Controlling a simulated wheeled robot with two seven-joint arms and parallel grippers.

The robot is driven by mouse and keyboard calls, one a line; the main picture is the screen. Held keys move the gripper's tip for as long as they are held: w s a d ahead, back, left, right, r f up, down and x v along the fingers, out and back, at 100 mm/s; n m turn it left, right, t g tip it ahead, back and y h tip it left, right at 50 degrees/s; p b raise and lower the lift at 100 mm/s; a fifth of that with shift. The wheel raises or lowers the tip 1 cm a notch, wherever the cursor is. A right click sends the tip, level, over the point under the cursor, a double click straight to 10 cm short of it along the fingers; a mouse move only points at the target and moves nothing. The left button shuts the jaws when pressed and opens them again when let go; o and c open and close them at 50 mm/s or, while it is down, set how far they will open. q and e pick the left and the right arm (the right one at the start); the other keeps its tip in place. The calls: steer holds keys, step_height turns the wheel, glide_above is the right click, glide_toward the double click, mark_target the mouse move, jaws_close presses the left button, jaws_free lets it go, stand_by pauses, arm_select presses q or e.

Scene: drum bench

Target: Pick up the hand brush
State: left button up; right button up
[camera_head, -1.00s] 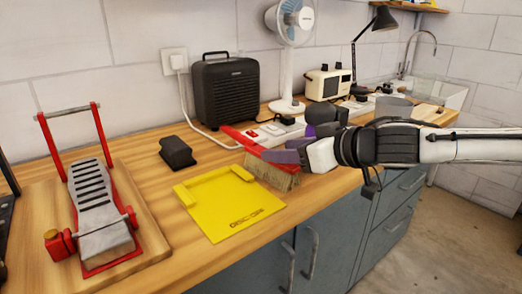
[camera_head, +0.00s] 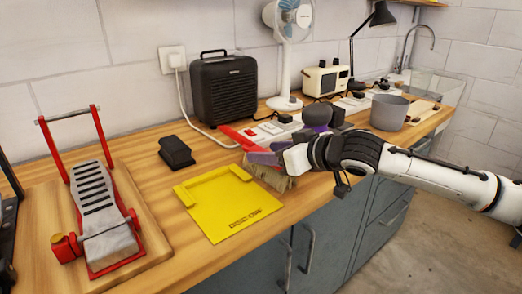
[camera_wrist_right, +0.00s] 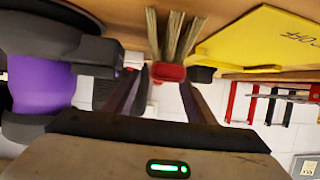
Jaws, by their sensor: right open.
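In the right wrist view, which looks upside down, the brush's red end (camera_wrist_right: 168,72) and bristles (camera_wrist_right: 175,32) show just beyond and between the open fingers (camera_wrist_right: 160,98). I cannot tell whether the fingers touch it. My left gripper is not in view.
A black block (camera_head: 176,152), black heater (camera_head: 224,88), white fan (camera_head: 288,60) and grey pot (camera_head: 389,112) stand around. A black-and-purple object sits behind my gripper.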

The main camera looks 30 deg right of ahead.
mark_target(259, 149)
steer(key=shift+x, duration=1.85)
steer(key=c, duration=1.2)
steer(key=shift+r, duration=0.1)
jaws_close()
